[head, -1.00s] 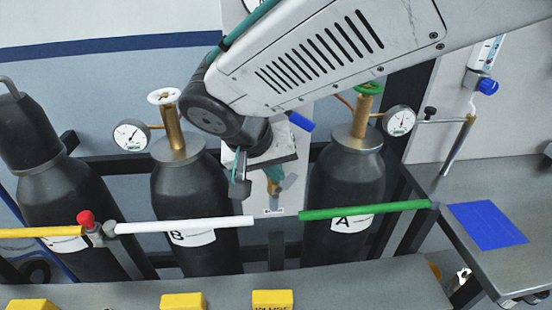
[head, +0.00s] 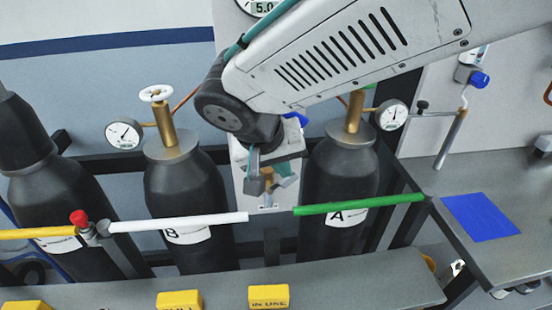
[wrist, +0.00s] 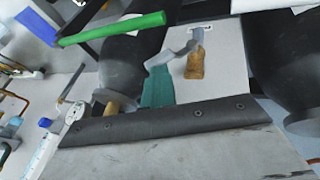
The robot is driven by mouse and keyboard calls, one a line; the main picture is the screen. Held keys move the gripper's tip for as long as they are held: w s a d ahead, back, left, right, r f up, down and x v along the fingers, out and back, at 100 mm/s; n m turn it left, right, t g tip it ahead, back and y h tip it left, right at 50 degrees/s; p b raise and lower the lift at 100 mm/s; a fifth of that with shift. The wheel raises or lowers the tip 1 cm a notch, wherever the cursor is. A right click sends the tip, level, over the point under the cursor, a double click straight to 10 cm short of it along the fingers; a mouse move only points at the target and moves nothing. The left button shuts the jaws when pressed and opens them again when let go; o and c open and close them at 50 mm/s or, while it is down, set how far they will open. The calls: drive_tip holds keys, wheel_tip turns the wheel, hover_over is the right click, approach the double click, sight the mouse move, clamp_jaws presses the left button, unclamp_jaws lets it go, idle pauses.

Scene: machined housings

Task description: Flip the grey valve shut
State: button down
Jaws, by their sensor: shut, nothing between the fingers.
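The grey valve (head: 286,182) shows below my wrist in the head view, with a brass body and a grey angled piece on the right. In the wrist view the grey lever (wrist: 167,55) slants beside the brass body, in front of a pale panel. My gripper (head: 252,182) is shut and empty, pointing down close to the left of the brass body in the head view. Whether it touches the valve I cannot tell. My wrist covers the upper part of the valve. A teal part (wrist: 157,87) stands near the lever in the wrist view.
Dark cylinders B (head: 187,190) and A (head: 345,165) flank the valve, each with a gauge. A white pipe (head: 180,222) and a green pipe (head: 360,204) run in front. A grey bench with yellow blocks (head: 268,296) lies in the foreground. A blue mat (head: 480,217) is at right.

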drive_tip(key=shift+w+d+f, duration=0.2)
drive_tip(key=shift+d+f, duration=0.7)
drive_tip(key=shift+d, duration=0.2)
drive_tip(key=shift+w+d+f, duration=0.2)
drive_tip(key=shift+d+f, duration=0.65)
drive_tip(key=shift+d, duration=0.2)
drive_tip(key=shift+d+f, duration=0.1)
drive_tip(key=shift+f, duration=0.05)
drive_tip(key=shift+s, duration=0.1)
drive_tip(key=shift+r, duration=0.3)
drive_tip(key=s+a, duration=0.7)
drive_tip(key=s, duration=0.3)
drive_tip(key=shift+a+r, duration=0.35)
drive_tip(key=shift+r, duration=0.05)
